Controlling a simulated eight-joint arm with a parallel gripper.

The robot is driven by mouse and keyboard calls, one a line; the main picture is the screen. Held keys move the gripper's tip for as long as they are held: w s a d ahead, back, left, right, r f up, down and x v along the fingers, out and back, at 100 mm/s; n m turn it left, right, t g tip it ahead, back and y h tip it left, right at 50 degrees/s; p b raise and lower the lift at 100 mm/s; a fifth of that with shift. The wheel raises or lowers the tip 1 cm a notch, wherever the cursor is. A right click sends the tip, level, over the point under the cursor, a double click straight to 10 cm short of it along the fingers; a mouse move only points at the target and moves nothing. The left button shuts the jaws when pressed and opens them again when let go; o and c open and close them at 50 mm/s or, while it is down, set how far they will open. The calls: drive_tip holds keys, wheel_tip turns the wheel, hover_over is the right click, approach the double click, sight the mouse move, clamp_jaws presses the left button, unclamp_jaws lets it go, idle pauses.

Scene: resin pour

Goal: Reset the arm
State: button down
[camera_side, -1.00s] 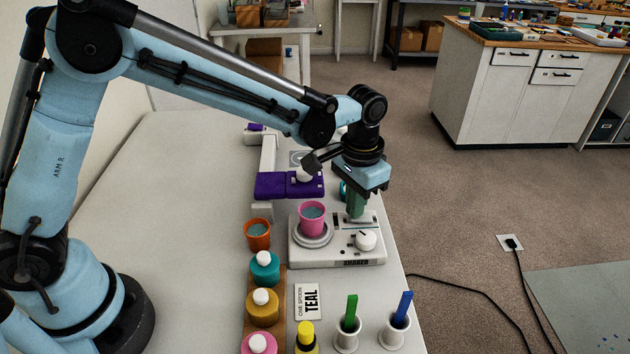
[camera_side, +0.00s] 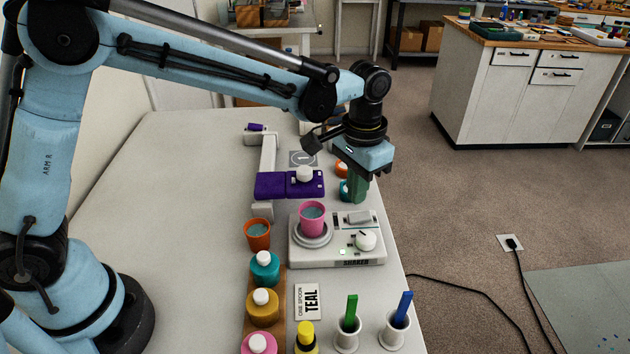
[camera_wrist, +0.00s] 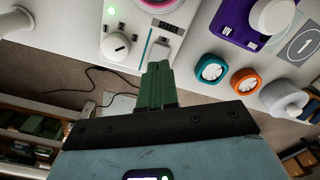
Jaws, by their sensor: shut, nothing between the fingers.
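My gripper (camera_side: 357,192) is shut and empty, pointing down above the table just behind the shaker. Its green fingers also show pressed together in the wrist view (camera_wrist: 157,85). The white shaker (camera_side: 315,259) stands on the table with a knob (camera_side: 365,240) and a small green light in front. A pink cup (camera_side: 312,224) holding bluish liquid stands on the shaker's round plate. My gripper is apart from both, to the upper right of the cup in the side view.
A purple device (camera_side: 270,186) with a white knob stands behind the shaker. A teal dial (camera_wrist: 211,69) and an orange dial (camera_wrist: 245,82) lie near my fingers. The table's left is clear.

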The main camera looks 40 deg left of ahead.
drive_tip(key=shift+r, duration=1.5)
drive_tip(key=s+a+r+n+t, duration=0.3)
drive_tip(key=s+a+t, duration=0.4)
drive_tip(key=s+a, duration=0.7)
drive_tip(key=shift+a, duration=0.7)
